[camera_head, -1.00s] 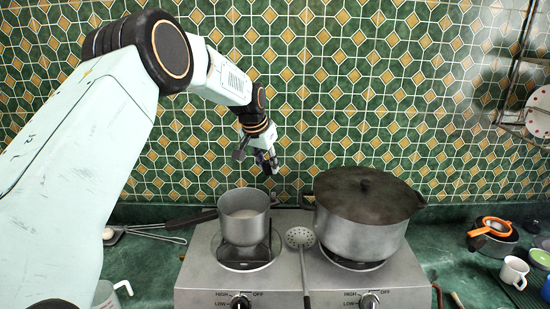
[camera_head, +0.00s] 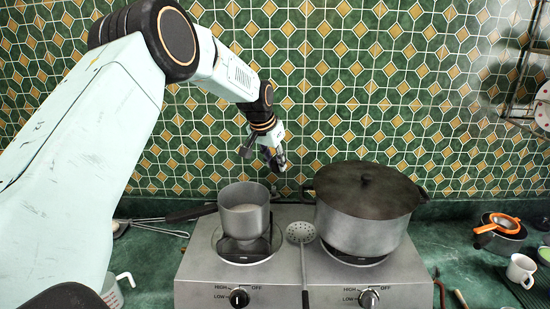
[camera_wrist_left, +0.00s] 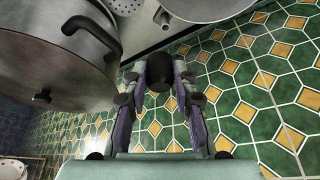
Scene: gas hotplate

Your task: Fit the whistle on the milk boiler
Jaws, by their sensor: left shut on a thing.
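The milk boiler (camera_head: 243,222) is a small grey metal pot with a pale content, upright on the left burner; its dark handle (camera_head: 191,214) points left. Its side also shows at the top of the left wrist view (camera_wrist_left: 205,8), with a short spout-like stub (camera_wrist_left: 163,18). My left gripper (camera_head: 277,163) is above and behind the boiler, slightly right of it, near the tiled wall. It is shut on a small dark rounded piece, seen between its fingertips in the left wrist view (camera_wrist_left: 160,72), which I take to be the whistle. The piece is apart from the boiler. My right gripper is not in view.
A large lidded pot (camera_head: 362,225) stands on the right burner of the hotplate (camera_head: 210,285). A skimmer (camera_head: 300,233) lies between the burners.

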